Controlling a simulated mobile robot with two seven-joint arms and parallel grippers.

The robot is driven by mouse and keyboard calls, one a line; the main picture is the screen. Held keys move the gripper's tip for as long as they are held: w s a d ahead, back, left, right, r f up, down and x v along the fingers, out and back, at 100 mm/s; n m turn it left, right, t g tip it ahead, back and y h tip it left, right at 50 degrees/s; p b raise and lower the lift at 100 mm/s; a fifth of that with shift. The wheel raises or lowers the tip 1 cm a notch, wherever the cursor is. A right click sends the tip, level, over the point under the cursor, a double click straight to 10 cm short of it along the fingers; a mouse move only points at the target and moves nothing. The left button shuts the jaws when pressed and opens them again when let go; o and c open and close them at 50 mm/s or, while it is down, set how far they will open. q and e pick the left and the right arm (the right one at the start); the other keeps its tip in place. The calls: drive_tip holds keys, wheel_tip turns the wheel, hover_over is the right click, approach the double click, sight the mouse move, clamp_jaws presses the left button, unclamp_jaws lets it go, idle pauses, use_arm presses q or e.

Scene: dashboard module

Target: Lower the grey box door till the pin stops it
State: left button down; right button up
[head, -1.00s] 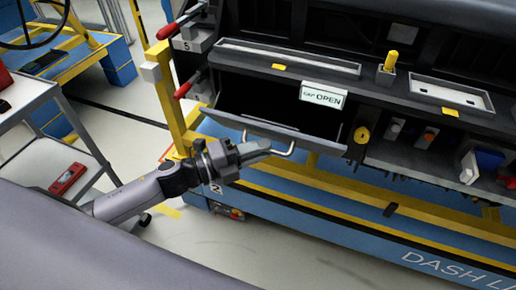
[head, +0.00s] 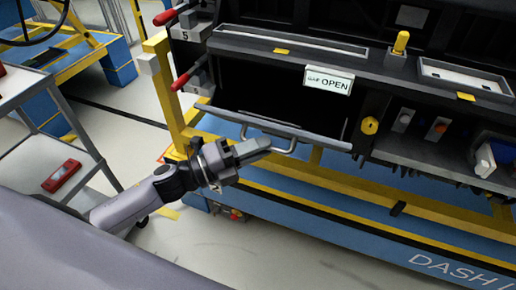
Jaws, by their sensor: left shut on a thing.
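The grey box door (head: 318,139) hangs low in front of a dark open compartment. It looks nearly flat, seen almost edge-on, and its exact angle is hard to tell. A pale bar handle (head: 292,147) sticks out from its front edge. My left gripper (head: 258,147) is shut on the handle near its left part, and its fingers hide some of the bar. A white "OPEN" sign (head: 329,80) sits above the compartment. No stop pin can be made out for certain; a round yellow knob (head: 369,125) is right of the door. My right gripper is not in view.
Red-tipped levers (head: 181,80) and a yellow post (head: 166,95) stand left of the door. A blue and yellow base rail (head: 330,205) runs below. An upright yellow peg (head: 401,42) stands on the ledge. A grey cart (head: 38,158) holds a red device (head: 61,176).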

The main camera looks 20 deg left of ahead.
use_arm(q)
drive_tip(key=shift+s+f, duration=0.15)
drive_tip(key=shift+f, duration=0.1)
drive_tip(key=c, duration=1.3)
unclamp_jaws()
drive_tip(key=shift+c, duration=0.2)
drive_tip(key=shift+o, duration=0.9)
drive_tip(key=r+v, duration=0.1)
drive_tip(key=v, duration=0.6)
drive_tip(key=shift+f+b, duration=0.45)
